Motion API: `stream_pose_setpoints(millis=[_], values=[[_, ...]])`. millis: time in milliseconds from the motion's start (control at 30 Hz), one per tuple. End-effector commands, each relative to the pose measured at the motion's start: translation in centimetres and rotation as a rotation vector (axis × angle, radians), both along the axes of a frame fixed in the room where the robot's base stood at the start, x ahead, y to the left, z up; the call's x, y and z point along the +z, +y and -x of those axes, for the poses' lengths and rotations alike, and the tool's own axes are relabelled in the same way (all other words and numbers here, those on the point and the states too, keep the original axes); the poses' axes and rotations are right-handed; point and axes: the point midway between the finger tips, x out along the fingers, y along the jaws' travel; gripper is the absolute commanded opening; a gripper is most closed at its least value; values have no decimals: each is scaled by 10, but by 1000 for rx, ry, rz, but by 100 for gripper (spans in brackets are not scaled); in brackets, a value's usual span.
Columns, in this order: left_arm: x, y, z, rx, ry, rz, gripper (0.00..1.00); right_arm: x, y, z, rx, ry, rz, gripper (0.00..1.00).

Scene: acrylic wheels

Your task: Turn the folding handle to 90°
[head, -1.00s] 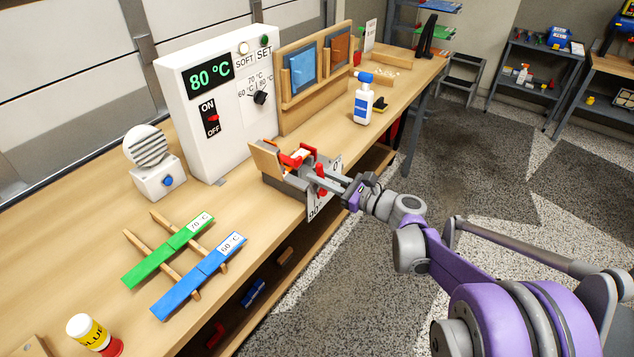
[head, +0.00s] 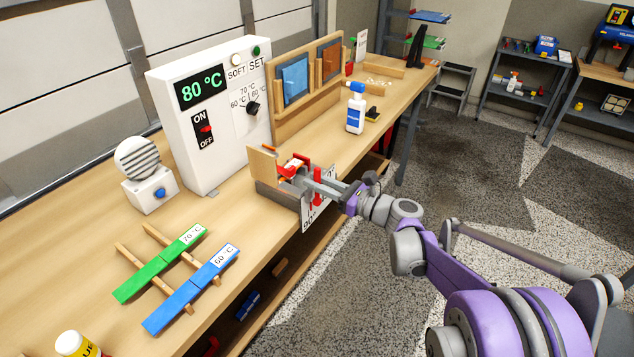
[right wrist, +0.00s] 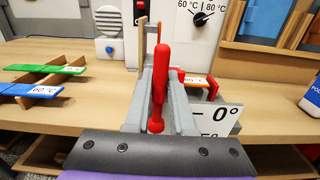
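The folding handle is a red bar (right wrist: 160,75) with a rounded end, upright in the middle of the right wrist view. It also shows in the head view (head: 317,186), beside the white angle plate (head: 308,218). The plate (right wrist: 222,120) reads 0° near its top in the right wrist view. The folding device (head: 266,178) sits at the table's front edge. My right gripper (right wrist: 160,90) has its grey fingers on both sides of the handle. I cannot tell whether they press on it. My left gripper is not in view.
A white heater box (head: 215,120) reading 80 °C stands behind. Green (head: 160,265) and blue (head: 190,290) strips lie on a wooden rack at left. A round-headed white device (head: 145,175), a bottle (head: 356,110) and a wooden panel stand (head: 280,120) stand nearby.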

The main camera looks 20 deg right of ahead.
Motion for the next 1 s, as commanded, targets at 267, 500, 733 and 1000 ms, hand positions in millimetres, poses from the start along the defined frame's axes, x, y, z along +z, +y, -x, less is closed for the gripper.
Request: stream_pose_setpoints(millis=[267,500,733,1000], values=[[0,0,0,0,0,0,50,0,0,0,0,-1,1,50],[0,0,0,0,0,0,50,0,-4,4,-1,-1,2,50],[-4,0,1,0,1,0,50,-1,-29,35,-5,-1,3,50],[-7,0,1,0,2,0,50,0,-59,73,-4,0,2,50]])
